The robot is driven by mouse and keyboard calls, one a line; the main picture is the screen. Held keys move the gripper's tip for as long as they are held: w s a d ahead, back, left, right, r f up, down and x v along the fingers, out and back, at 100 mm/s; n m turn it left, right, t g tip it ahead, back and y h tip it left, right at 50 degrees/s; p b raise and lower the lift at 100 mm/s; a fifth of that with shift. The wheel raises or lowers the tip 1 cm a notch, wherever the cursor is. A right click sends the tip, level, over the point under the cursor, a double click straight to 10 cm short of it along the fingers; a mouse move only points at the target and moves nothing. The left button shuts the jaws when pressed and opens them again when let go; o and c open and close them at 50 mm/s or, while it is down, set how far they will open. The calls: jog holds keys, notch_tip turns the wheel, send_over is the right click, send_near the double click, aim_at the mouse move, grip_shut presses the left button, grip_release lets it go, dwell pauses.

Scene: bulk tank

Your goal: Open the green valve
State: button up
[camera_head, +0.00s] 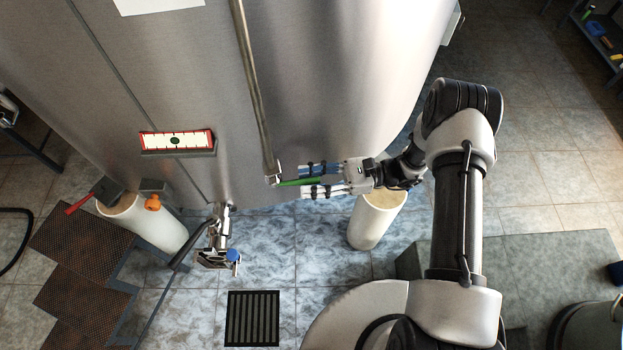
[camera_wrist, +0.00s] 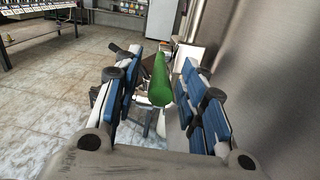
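The green valve handle (camera_head: 300,182) is a slim green bar by the lower end of the pipe on the steel tank's front. In the wrist view the green handle (camera_wrist: 161,82) points toward the camera, between the two fingers. My gripper (camera_head: 318,180) reaches in from the right, with one finger on each side of the handle. In the wrist view my gripper (camera_wrist: 158,88) is open, with a gap visible between the handle and each blue-padded finger. The valve body behind the handle is mostly hidden.
The steel tank (camera_head: 330,80) fills the upper middle, close to my gripper. A red handle (camera_head: 78,204) and an outlet with a blue part (camera_head: 233,256) are at the left. White legs (camera_head: 376,220) stand below.

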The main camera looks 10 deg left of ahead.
grip_shut()
dwell(0.6)
